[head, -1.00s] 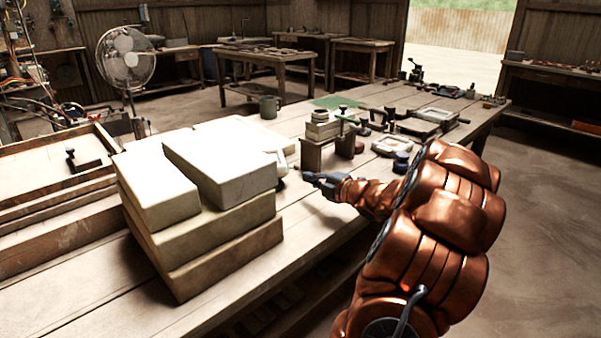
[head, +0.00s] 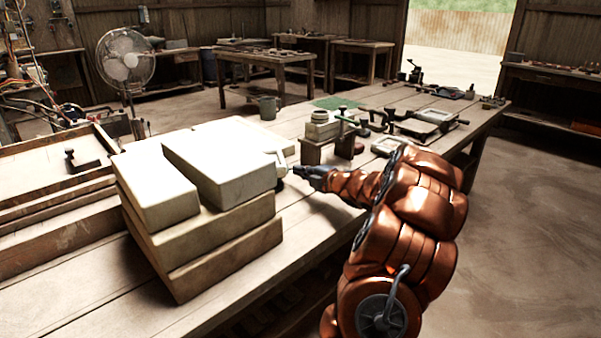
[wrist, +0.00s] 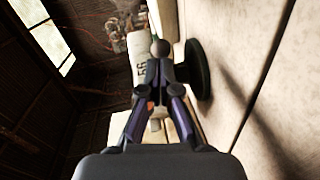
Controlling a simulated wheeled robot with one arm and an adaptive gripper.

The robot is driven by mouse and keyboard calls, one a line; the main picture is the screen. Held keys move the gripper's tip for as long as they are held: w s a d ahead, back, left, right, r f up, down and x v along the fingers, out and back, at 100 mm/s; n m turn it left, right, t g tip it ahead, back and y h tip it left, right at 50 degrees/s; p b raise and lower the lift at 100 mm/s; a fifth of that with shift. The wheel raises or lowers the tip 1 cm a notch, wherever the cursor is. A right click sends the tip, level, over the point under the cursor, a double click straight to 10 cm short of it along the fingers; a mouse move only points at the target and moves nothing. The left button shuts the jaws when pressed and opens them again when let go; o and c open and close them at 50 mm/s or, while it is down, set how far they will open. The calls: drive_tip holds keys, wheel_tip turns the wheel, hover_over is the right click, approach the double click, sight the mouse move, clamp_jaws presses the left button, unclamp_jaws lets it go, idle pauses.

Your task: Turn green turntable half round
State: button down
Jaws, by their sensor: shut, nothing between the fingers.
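A dark green disc (wrist: 199,70), which looks like the green turntable, shows nearly edge-on in the wrist view, low over the pale tabletop. A white piece with dark marks (wrist: 138,68) is beside it, on the side away from the table. A round grey knob (wrist: 160,47) shows just beyond my fingertips. My gripper (wrist: 160,68) is shut and empty, close to the knob; I cannot tell whether they touch. In the head view, my gripper (head: 297,170) is at the right end of the block stack, beside a small white part (head: 281,160). The stack hides most of the turntable there.
Large pale blocks (head: 215,220) are stacked on the long workbench (head: 90,285), left of my gripper. Behind it stand a small wooden stand (head: 312,150), a grey mug (head: 267,107) and a green mat (head: 335,102). Tools and frames lie farther along the bench.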

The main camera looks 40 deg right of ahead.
drive_tip(key=shift+a, duration=0.1)
drive_tip(key=shift+d+p, duration=0.2)
drive_tip(key=shift+p, duration=0.1)
drive_tip(key=shift+w+d+p, duration=0.1)
drive_tip(key=shift+d+p, duration=0.05)
drive_tip(key=shift+p, duration=0.2)
drive_tip(key=shift+n+y, duration=0.3)
drive_tip(key=shift+y, duration=0.1)
